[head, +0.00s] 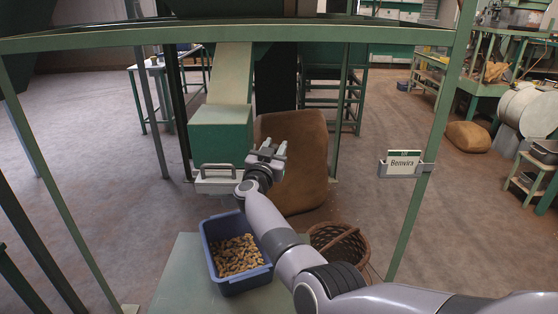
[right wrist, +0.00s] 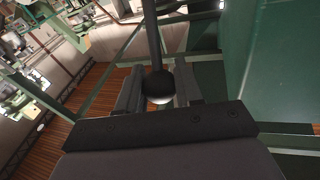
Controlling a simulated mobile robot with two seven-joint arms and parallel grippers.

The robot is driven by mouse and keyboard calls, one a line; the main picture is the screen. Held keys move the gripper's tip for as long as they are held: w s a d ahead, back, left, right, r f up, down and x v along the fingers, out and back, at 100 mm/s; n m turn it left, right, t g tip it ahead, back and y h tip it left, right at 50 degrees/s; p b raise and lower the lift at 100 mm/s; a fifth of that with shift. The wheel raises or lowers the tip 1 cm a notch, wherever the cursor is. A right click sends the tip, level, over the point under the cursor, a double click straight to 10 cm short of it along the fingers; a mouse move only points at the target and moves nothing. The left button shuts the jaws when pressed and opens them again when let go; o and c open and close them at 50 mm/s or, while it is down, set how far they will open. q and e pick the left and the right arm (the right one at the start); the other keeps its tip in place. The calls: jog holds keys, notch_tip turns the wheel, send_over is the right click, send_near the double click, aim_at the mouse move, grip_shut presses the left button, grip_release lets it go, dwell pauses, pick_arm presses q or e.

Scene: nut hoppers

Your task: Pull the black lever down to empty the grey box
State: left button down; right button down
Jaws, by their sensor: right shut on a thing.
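The black lever (right wrist: 152,45) shows in the right wrist view as a dark rod ending in a round black knob. My right gripper (right wrist: 160,90) is shut on the knob, with one finger on each side. In the head view this gripper (head: 267,154) is just right of a green box (head: 220,136) under a sloping chute; the lever cannot be made out there. A pale grey box-like part (head: 214,185) with a handle is under the green box; I cannot tell whether it is the task's grey box. My left gripper is not in view.
A blue bin (head: 238,284) holding nuts stands on a pale green table (head: 182,270) below. A brown sack (head: 305,190) and a wicker basket (head: 342,244) are close to my right arm. A green frame post (head: 431,150) with a name card (head: 404,164) stands to the right.

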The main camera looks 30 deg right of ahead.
jog(key=shift+w+d+r+n+g+y+p, duration=0.15)
jog(key=shift+w+d+r+g+y+p, duration=0.15)
jog(key=shift+w, duration=0.25)
jog(key=shift+w+d+r+n+g+y+p, duration=0.1)
jog(key=shift+w+d+r+n+y+p, duration=0.05)
jog(key=shift+w+r+y, duration=0.3)
jog(key=shift+w+d+g+y+p, duration=0.3)
jog(key=shift+w+g+y+p, duration=0.1)
jog(key=shift+w, duration=0.35)
jog(key=c, duration=0.8)
grip_release()
jog(key=shift+d, duration=0.1)
